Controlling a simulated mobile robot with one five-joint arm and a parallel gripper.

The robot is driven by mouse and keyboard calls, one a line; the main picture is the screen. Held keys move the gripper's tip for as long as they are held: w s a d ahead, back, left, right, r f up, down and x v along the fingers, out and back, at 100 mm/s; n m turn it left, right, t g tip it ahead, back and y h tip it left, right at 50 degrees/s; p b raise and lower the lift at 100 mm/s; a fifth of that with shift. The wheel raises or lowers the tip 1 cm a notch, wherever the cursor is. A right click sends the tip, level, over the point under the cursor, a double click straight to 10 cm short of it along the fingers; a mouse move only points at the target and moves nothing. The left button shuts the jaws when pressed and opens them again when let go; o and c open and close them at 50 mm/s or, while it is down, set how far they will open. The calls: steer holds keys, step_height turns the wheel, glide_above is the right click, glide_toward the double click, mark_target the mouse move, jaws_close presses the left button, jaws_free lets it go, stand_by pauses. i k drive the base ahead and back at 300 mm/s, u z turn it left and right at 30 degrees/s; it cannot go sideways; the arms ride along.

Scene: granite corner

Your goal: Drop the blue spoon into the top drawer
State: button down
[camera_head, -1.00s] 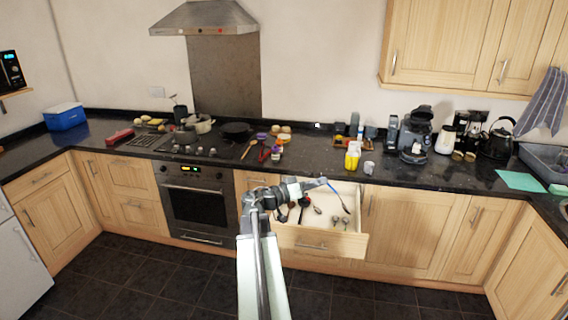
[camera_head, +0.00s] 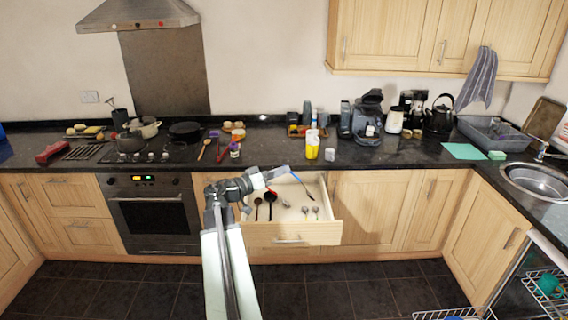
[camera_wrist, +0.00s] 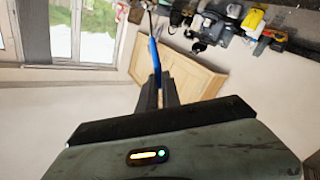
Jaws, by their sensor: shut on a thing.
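The top drawer (camera_head: 290,233) is pulled open below the counter. My gripper (camera_head: 286,171) is over the drawer's open top, towards its back. It is shut on the blue spoon (camera_head: 299,181), which slants down to the right from the jaws over the drawer. In the wrist view the blue handle (camera_wrist: 154,60) stands between the two dark fingers (camera_wrist: 157,88). The spoon's far end is thin and hard to make out. I cannot tell its exact height over the drawer floor.
Dark utensils (camera_head: 270,198) and small metal spoons (camera_head: 316,211) lie in the drawer. A yellow bottle (camera_head: 312,148) and a white cup (camera_head: 330,154) stand on the counter (camera_head: 380,155) behind it. The oven (camera_head: 155,215) is to the left.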

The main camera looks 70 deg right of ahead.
mark_target(276, 204)
steer(key=z, duration=1.1)
steer(key=i, duration=2.1)
steer(key=u, duration=0.3)
